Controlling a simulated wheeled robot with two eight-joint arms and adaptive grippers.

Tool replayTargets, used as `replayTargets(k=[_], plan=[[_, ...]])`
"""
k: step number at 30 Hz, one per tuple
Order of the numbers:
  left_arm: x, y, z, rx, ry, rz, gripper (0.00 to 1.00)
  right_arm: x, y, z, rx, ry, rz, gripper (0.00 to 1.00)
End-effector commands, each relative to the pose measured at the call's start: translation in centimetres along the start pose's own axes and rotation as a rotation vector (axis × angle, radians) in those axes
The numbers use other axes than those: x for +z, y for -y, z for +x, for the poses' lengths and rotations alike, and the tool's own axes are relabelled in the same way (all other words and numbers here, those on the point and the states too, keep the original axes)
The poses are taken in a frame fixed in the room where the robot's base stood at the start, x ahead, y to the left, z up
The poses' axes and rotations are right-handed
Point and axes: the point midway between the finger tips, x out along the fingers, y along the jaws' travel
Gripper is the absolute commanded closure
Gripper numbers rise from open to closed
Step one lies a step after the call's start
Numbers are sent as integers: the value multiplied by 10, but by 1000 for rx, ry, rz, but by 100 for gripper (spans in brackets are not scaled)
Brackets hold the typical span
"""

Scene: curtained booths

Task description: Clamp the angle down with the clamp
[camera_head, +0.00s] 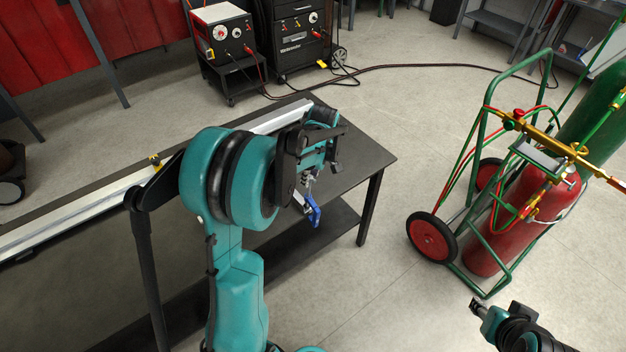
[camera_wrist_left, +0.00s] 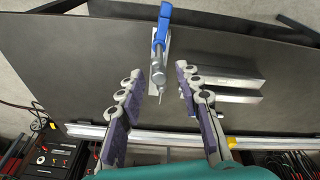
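The clamp (camera_head: 314,213), with a blue handle and grey metal body, is at the near edge of the black table (camera_head: 365,165). It also shows in the left wrist view (camera_wrist_left: 158,72). My left gripper (camera_head: 318,168) is above it, its fingers apart on either side of the clamp with gaps visible. A long pale metal angle (camera_head: 75,212) lies along the table's far side; my left arm hides part of it. Shorter metal pieces (camera_wrist_left: 228,84) lie beside the clamp in the wrist view. My right gripper (camera_head: 482,306) is at the lower right, away from the table; its fingers are unclear.
A small yellow-topped fixture (camera_head: 155,161) sits at the long angle. A cart with red and green gas cylinders (camera_head: 515,220) stands right of the table, with open floor between. Welding machines (camera_head: 225,35) stand beyond the table, and a cable (camera_head: 420,67) crosses the floor.

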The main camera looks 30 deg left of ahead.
Motion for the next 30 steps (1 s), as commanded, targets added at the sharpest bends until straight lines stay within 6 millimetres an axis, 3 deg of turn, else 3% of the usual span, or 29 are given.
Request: replayTargets(k=[2,6,14,30], plan=[[0,0,0,0,0,0,68,0,0,0,0,0,0,60],[0,0,0,0,0,0,100,0,0,0,0,0,0,60],[0,0,0,0,0,47,100,0,0,0,0,0,0,60],[0,-1,0,-1,2,938,100,1,0,1,0,0,0,60]])
